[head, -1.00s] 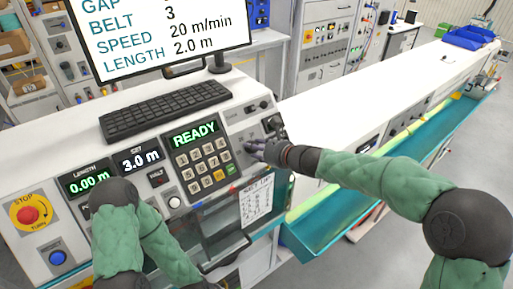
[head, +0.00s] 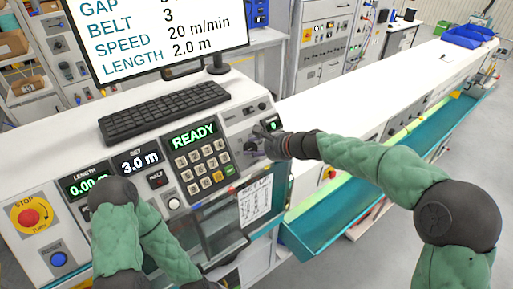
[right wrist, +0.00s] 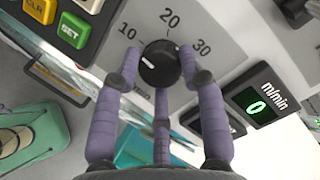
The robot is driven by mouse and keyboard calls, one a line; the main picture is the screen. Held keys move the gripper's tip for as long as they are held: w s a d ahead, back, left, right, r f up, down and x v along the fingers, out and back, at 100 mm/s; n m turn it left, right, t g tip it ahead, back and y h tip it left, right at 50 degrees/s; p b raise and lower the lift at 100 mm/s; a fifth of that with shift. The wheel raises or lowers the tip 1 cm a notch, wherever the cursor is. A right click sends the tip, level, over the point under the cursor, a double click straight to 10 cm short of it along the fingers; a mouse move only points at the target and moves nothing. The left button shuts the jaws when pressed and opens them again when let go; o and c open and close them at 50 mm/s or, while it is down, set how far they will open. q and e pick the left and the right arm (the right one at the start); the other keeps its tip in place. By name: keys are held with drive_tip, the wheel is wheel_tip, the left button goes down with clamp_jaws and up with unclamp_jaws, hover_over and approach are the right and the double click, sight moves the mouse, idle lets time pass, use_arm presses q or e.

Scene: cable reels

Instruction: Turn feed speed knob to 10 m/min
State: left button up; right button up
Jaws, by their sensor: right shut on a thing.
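The feed speed knob (right wrist: 160,64) is black and round with a white pointer mark. In the right wrist view it sits on the grey panel inside a scale marked 10, 20 and 30. Its pointer faces lower left, on the side of the 10 away from the 20. My right gripper (head: 263,143) is shut on the knob, with purple fingers around it. In the head view the fingers mostly hide the knob. The m/min display (right wrist: 257,104) reads 0. My left forearm reaches the bottom edge, and its gripper is out of view.
A keypad (head: 202,163) and a READY display (head: 193,136) are left of my right gripper. A red stop button (head: 29,216) is at the far left. A keyboard (head: 164,109) lies on top. The monitor (head: 165,40) lists speed 20 m/min.

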drive_tip(key=shift+w+a+r+n, duration=0.1)
drive_tip(key=shift+r+n, duration=0.45)
drive_tip(key=shift+n, duration=0.15)
drive_tip(key=o, duration=1.1)
drive_tip(key=shift+s+a+f, duration=0.2)
drive_tip(key=shift+a, duration=0.1)
drive_tip(key=shift+w+d+f, duration=0.1)
drive_tip(key=shift+d+f, duration=0.1)
drive_tip(key=v, duration=1.2)
drive_tip(key=shift+r, duration=0.25)
drive_tip(key=shift+w, duration=0.1)
